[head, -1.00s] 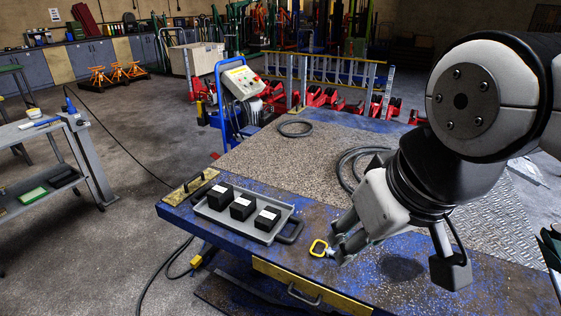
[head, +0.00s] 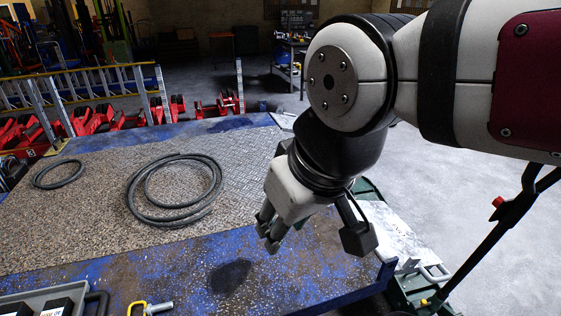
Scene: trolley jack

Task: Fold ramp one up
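My gripper (head: 267,233) points down over the front part of the blue table. Its two fingers show close together, and I cannot tell if they are shut; no object shows between them. Part of this is hidden behind my arm and gripper. I cannot tell whether the plate is ramp one. No other part is clearly a ramp.
A dark lever (head: 500,225) rises at right. Open floor (head: 440,185) lies beyond.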

